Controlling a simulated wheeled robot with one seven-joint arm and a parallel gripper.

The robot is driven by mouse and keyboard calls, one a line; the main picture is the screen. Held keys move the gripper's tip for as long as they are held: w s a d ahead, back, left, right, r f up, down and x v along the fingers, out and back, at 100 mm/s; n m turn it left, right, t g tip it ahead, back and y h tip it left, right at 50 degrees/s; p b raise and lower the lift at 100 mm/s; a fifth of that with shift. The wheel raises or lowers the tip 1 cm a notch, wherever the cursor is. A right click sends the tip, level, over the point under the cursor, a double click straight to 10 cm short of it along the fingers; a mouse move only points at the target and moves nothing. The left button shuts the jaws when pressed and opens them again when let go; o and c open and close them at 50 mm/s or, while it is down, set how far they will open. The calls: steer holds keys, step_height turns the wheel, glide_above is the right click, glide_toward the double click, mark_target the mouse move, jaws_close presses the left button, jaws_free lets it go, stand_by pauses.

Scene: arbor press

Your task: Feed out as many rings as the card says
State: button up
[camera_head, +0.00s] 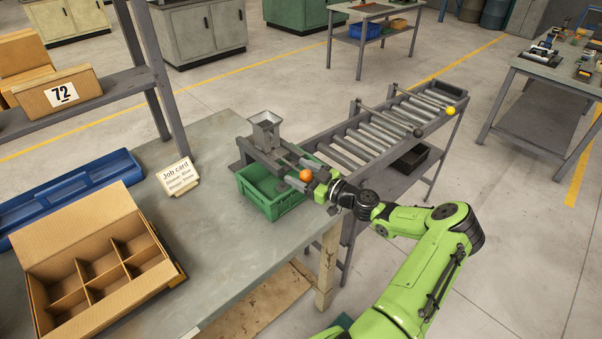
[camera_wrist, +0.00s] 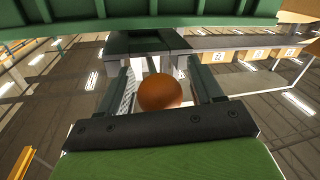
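The job card (camera_head: 178,177) leans on the bench; its heading reads "Job card", and the smaller lines are too blurred to read surely. A grey feeder with a square hopper (camera_head: 265,128) stands at the bench's far right corner. An orange round knob (camera_head: 305,176) is at its right end. A green crate (camera_head: 287,205) sits below the feeder. My gripper (camera_head: 313,178) is at the knob. In the wrist view the knob (camera_wrist: 160,92) lies between my gripper's two fingers (camera_wrist: 160,88), which stand apart with narrow gaps beside it. I see no rings.
An open divided cardboard box (camera_head: 150,285) and a blue tray (camera_head: 75,190) lie on the bench's left. A roller conveyor (camera_head: 370,140) stands behind my gripper. Bench space (camera_head: 215,225) before the crate is clear.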

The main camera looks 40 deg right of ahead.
mark_target(309, 181)
jaws_close()
steer(key=b+v, duration=0.1)
steer(key=v, duration=0.2)
steer(key=a+b+v, duration=0.1)
steer(key=b+v, duration=0.1)
steer(key=v, duration=0.1)
steer(key=shift+s+a+f, duration=0.1)
steer(key=shift+s, duration=0.2)
steer(key=shift+c, duration=1)
jaws_free()
steer(key=shift+o, duration=1.4)
steer(key=shift+s, duration=0.15)
